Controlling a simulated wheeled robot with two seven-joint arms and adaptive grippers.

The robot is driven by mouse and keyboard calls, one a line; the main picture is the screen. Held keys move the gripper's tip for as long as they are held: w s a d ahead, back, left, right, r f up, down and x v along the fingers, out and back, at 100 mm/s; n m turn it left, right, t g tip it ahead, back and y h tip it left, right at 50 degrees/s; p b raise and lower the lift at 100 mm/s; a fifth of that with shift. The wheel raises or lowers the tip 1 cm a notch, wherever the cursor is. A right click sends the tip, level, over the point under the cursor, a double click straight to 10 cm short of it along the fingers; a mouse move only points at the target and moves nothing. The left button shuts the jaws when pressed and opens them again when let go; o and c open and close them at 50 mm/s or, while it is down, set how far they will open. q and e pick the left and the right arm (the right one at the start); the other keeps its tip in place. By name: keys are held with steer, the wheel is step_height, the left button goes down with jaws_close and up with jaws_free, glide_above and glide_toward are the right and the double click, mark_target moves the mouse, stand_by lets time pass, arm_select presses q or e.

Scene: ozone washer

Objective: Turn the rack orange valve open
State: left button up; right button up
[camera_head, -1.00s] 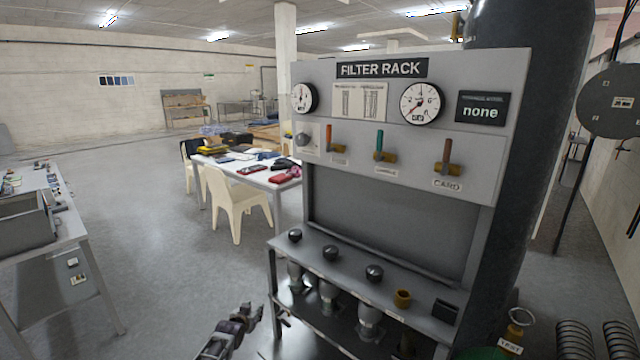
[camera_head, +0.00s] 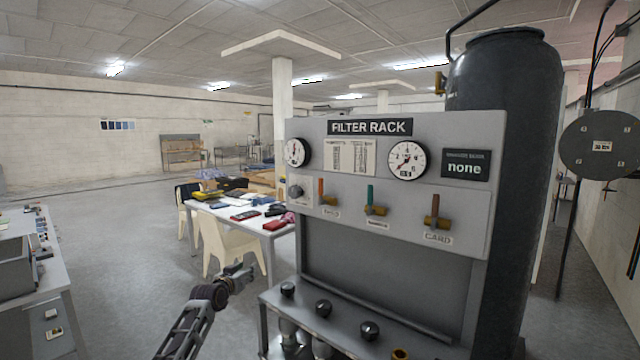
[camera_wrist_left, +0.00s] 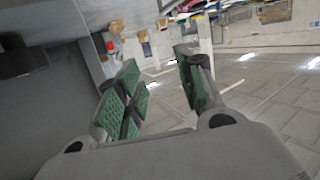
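The grey filter rack panel (camera_head: 345,228) carries three upright valve levers on brass bodies. The orange lever (camera_head: 321,190) is the leftmost, above a small label that is hard to read. A green lever (camera_head: 371,196) is in the middle, and a brown-orange lever (camera_head: 435,208) stands at the right above the label "CARD". My left gripper (camera_head: 243,274) is in the head view, lower left of the panel and apart from the levers. In the left wrist view its green-padded fingers (camera_wrist_left: 160,68) are spread with nothing between them. My right gripper is not in view.
Black knobs (camera_head: 323,308) line the rack's lower shelf. Two gauges, the right one (camera_head: 407,160), and a "none" display (camera_head: 466,165) sit above the levers. A dark tank (camera_head: 505,100) stands behind. A white table (camera_head: 252,232) and chair (camera_head: 222,247) are behind my left arm.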

arm_select(q)
steer(key=s+d+r+m+h, duration=0.2)
steer(key=s+d+r+h, duration=0.15)
steer(key=r, duration=0.65)
steer(key=s+d+r+m+h, duration=0.15)
steer(key=d+r, duration=0.35)
steer(key=r, duration=0.5)
steer(key=s+d+r+m+g+h, duration=0.3)
steer(key=s+d+r+m+h, duration=0.2)
steer(key=r, duration=0.8)
steer(key=s+d+h+p, duration=0.1)
steer(key=s+d, duration=0.2)
steer(key=s, duration=0.2)
steer(key=shift+s+d+r, duration=0.15)
steer(key=shift+s+r, duration=0.1)
steer(key=shift+s, duration=0.15)
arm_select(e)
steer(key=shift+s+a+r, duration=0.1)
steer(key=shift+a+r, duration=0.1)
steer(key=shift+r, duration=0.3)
arm_select(q)
steer(key=shift+w+d, duration=0.1)
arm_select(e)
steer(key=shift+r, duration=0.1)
arm_select(q)
steer(key=p, duration=0.4)
glide_above(321, 201)
steer(key=w, duration=0.1)
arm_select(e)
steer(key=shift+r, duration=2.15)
